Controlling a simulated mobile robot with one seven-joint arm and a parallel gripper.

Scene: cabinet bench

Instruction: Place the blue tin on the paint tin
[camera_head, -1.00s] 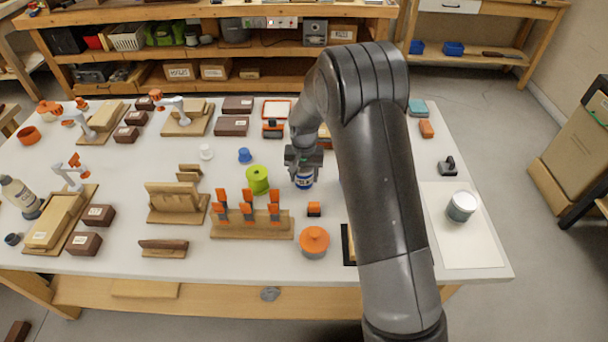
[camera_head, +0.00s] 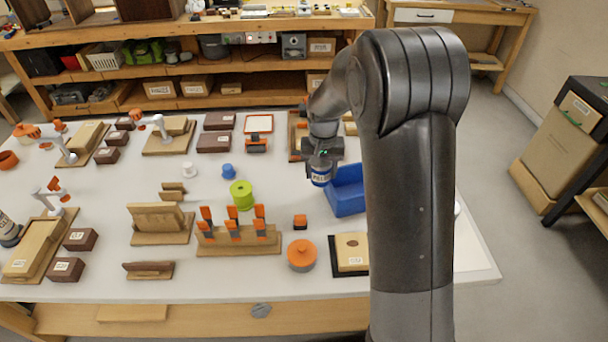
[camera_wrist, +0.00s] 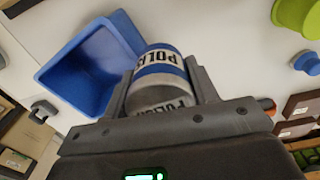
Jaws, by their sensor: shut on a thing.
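The blue tin (camera_head: 321,178) is a small can with a white lettered band. It is held upright in my gripper (camera_head: 322,158), above the table just left of the blue bin. The paint tin is almost wholly hidden behind my arm in the head view; only a pale sliver (camera_head: 457,208) shows at the arm's right edge. The paint tin does not show in the wrist view.
The open blue bin (camera_head: 346,196) stands right beside the held tin; it also shows in the wrist view (camera_wrist: 92,62). A green spool (camera_head: 241,194), orange-handled tools in a wooden rack (camera_head: 238,240) and an orange-lidded pot (camera_head: 302,254) stand to the left and front.

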